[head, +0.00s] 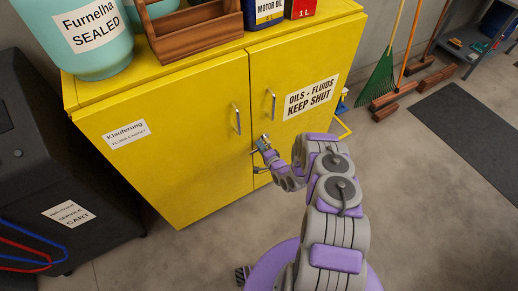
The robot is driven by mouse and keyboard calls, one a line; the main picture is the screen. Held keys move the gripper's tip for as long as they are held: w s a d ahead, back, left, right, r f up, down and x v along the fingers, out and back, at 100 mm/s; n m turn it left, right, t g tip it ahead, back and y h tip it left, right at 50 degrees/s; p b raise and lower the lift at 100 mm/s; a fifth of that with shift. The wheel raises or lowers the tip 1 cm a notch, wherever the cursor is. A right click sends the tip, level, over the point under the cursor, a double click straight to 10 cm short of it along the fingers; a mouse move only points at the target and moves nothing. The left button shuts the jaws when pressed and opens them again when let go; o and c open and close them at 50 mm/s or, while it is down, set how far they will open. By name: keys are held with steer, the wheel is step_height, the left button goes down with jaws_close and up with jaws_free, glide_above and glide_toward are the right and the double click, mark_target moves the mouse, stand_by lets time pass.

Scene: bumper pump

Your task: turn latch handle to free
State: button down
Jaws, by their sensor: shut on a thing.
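A yellow fluids cabinet (190,175) stands ahead of me with two shut doors. Each door has an upright silver pull handle, one on the left door (238,119) and one on the right door (272,105). A small metallic latch handle (264,137) sits low near the seam between the doors, below the pulls. My gripper (261,146) is at this latch, close against the door front, and is shut on it. The jaws and my wrist cover much of the latch, so its exact angle is hard to tell.
On the cabinet top stand a teal drum (92,40), a wooden tool carrier (197,32), and blue and red cans. A dark service cart (60,160) stands at left. Brooms lean at right. Bare floor (420,210) lies open on the right.

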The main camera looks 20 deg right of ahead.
steer(key=shift+r+m, duration=0.1)
steer(key=shift+m, duration=0.2)
steer(key=shift+d, duration=0.2)
steer(key=c, duration=1.1)
jaws_free()
steer(key=shift+c, duration=0.2)
steer(key=shift+s, duration=0.1)
steer(key=p+v, duration=0.3)
steer(key=v, duration=1.4)
steer(key=shift+d, duration=0.35)
